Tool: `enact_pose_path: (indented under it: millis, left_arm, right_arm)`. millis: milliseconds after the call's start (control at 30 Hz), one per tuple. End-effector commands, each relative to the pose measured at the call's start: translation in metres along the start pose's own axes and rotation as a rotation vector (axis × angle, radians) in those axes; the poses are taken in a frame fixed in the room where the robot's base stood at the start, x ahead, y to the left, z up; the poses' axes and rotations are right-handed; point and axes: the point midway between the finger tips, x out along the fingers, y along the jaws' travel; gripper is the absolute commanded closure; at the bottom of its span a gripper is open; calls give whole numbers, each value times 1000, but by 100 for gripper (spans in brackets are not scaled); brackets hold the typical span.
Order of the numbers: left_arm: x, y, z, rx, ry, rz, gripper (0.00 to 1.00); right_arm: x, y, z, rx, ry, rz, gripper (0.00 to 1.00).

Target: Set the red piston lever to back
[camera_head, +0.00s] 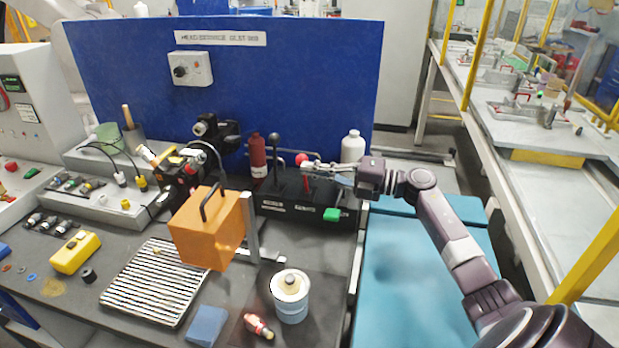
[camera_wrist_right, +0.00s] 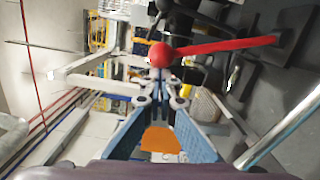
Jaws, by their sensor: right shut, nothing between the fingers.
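The red piston lever (camera_head: 306,174) has a red rod and red ball knob and stands on a black control box (camera_head: 262,206). A black-knobbed lever (camera_head: 276,160) stands to its left on the same box. My right gripper (camera_head: 308,166) reaches in from the right with its fingertips at the red knob. In the right wrist view, the red lever (camera_wrist_right: 222,46) lies across the picture with its ball just beyond the fingertips of my right gripper (camera_wrist_right: 160,82). The fingers are shut with nothing between them; I cannot tell whether they touch the ball. My left gripper is not in view.
A white bottle (camera_head: 352,148) stands behind my right gripper and a red bottle (camera_head: 257,155) behind the box. A green button (camera_head: 332,214) is on the box front. An orange block (camera_head: 208,235) and a tin (camera_head: 290,300) stand nearer. A blue panel (camera_head: 300,80) closes the back.

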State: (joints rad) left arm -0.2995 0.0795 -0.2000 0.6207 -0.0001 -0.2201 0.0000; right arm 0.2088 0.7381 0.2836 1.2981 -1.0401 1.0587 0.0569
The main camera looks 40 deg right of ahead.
Motion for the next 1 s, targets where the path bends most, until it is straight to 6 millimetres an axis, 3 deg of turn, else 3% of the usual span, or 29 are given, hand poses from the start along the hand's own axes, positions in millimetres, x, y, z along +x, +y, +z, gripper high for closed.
enact_pose_path:
  millis: [300,500,1000]
  left_arm:
    - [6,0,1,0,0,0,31]
    - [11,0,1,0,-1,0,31]
    - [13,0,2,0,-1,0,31]
  right_arm:
    - [2,11,45,258,-4,-14,100]
    - [3,13,64,392,-3,-19,100]
    - [4,12,79,526,-4,-26,100]
